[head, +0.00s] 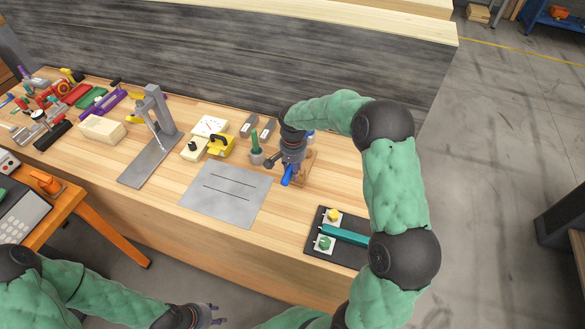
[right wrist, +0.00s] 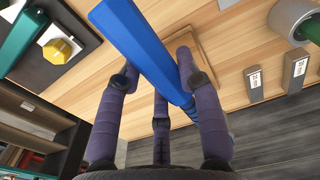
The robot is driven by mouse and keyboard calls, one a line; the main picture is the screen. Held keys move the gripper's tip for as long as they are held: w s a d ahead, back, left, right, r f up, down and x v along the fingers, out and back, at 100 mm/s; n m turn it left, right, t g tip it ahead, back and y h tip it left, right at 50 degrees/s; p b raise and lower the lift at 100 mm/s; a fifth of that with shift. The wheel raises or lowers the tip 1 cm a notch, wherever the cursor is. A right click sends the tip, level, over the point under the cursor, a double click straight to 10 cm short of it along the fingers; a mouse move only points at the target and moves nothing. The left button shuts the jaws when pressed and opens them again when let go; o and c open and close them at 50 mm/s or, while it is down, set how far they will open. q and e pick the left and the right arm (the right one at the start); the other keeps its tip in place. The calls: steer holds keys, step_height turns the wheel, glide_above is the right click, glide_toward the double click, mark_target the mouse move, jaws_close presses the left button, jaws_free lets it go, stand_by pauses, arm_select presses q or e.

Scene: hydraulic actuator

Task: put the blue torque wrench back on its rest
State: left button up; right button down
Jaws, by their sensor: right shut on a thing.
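The blue torque wrench (head: 287,176) shows below my right gripper (head: 287,166) in the head view. In the right wrist view, the wrench (right wrist: 143,45) runs diagonally between the purple-grey fingers of my right gripper (right wrist: 157,72), which is shut on it. A wooden board (head: 309,166), perhaps the rest, is beside and partly behind the gripper; it also shows behind the wrench in the right wrist view (right wrist: 207,62). I cannot tell whether the wrench touches it. My left gripper (head: 213,312) is low at the bottom edge, away from the bench, its finger opening unclear.
A grey cup with a green handle (head: 256,153) and two grey labelled blocks (head: 258,128) stand left of the right gripper. A black tray with a teal bar (head: 345,235) lies at front right. A grey plate (head: 226,194) lies flat on the bench.

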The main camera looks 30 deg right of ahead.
steer(key=shift+f+b, duration=2.9)
steer(key=shift+f, duration=1.35)
steer(key=c, duration=0.8)
jaws_free()
steer(key=shift+o, duration=0.2)
steer(key=o, duration=0.5)
steer(key=shift+f, duration=0.1)
steer(key=shift+o, duration=0.6)
